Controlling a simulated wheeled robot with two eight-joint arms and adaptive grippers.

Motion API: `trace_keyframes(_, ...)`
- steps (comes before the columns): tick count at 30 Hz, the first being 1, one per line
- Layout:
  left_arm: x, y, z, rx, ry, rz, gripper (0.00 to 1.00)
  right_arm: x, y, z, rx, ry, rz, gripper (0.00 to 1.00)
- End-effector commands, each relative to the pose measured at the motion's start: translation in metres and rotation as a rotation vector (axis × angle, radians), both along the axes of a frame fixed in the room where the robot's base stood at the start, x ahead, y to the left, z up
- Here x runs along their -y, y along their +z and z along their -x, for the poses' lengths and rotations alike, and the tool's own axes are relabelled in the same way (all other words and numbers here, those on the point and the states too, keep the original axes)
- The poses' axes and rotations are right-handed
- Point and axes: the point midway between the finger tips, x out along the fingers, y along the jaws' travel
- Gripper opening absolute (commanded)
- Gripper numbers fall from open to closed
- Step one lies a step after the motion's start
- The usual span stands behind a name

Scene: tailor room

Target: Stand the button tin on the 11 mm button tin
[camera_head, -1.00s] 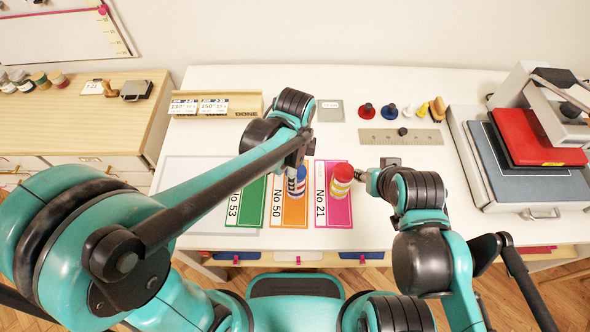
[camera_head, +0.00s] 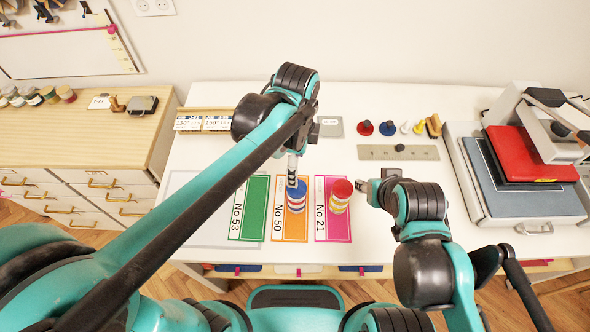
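A stack of round tins with a blue top (camera_head: 297,194) stands on the orange No 50 card (camera_head: 289,229). A stack with a red top and yellow bands (camera_head: 340,195) stands on the pink No 21 card (camera_head: 338,232). Size marks on the tins are too small to read, so I cannot tell which is the 11 mm one. My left gripper (camera_head: 292,178) points down at the far side of the blue-topped stack; its fingers are too small to judge. My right gripper (camera_head: 361,187) is just right of the red-topped stack, apart from it; its opening is unclear.
The green No 53 card (camera_head: 249,215) carries no tin. Behind lie a metal ruler plate (camera_head: 378,153), small knobs (camera_head: 388,128) and a grey square (camera_head: 330,127). A press with a red pad (camera_head: 530,153) fills the right side. The table's front strip is clear.

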Motion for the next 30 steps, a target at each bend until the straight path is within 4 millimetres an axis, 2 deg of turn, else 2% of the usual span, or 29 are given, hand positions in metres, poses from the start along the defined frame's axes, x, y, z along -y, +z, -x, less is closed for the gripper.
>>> trace_keyframes(7,-0.002,0.007,0.000,0.006,0.017,0.003,0.68,0.000,0.001,0.000,0.000,0.000,0.000,0.40)
trace_keyframes(10,-0.017,0.009,0.003,0.041,0.128,0.020,0.68,0.000,0.001,0.000,0.000,0.000,0.000,0.40)
trace_keyframes(14,-0.059,0.013,0.012,0.144,0.465,0.085,0.68,0.000,0.001,0.000,0.000,0.000,0.000,0.40)
trace_keyframes(18,-0.109,0.012,0.026,0.279,0.931,0.214,0.68,0.000,0.001,0.000,0.000,0.000,0.000,0.40)
trace_keyframes(21,-0.137,0.008,0.037,0.356,1.226,0.320,0.68,0.000,0.001,0.000,0.000,0.000,0.000,0.40)
trace_keyframes(25,-0.163,0.002,0.048,0.425,1.501,0.444,0.68,0.000,0.001,0.000,0.000,0.000,0.000,0.40)
trace_keyframes(30,-0.175,-0.002,0.053,0.458,1.657,0.527,0.68,0.000,0.001,0.000,0.000,0.000,0.000,0.40)
